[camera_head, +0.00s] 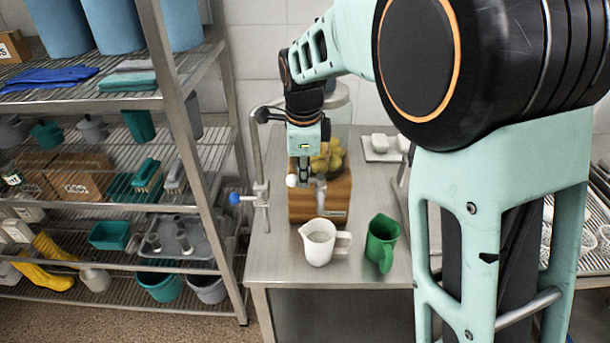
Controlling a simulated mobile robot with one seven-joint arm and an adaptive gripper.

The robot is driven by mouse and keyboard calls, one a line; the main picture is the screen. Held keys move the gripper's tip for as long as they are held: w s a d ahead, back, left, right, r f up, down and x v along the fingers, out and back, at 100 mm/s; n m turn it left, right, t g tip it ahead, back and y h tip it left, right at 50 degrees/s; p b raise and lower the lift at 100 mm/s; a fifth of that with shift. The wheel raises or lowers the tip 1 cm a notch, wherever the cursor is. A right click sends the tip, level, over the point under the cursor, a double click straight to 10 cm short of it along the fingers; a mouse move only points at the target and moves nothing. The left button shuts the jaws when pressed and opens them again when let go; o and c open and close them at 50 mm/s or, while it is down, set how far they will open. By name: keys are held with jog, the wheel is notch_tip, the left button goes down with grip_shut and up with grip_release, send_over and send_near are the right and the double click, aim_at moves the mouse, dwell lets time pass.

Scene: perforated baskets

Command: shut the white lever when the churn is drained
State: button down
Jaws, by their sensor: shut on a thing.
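The churn (338,198) has a wooden lower part and a clear upper part with yellow lumps in it, on the steel table. My gripper (303,177) reaches down in front of it and is shut on the white lever (292,181), whose round white knob shows at the fingertips. The rest of the lever is hidden by the gripper. A white jug (318,250) stands below the churn's front with pale contents showing in its mouth. No stream into the jug can be made out. Whether liquid remains in the churn is hidden.
A green jug (380,247) stands right of the white jug. A tray with white blocks (380,146) lies behind. A wire shelf rack (195,150) stands close on the left.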

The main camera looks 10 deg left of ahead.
jog(key=shift+a+f+m, duration=0.1)
jog(key=shift+a+m, duration=0.2)
jog(key=c, duration=2)
grip_release()
jog(key=r, duration=0.4)
jog(key=s+r, duration=0.1)
jog(key=r, duration=0.3)
jog(key=s+r, duration=0.1)
jog(key=r, duration=0.3)
jog(key=shift+s+d, duration=0.1)
jog(key=shift+s, duration=0.05)
jog(key=shift+f, duration=0.1)
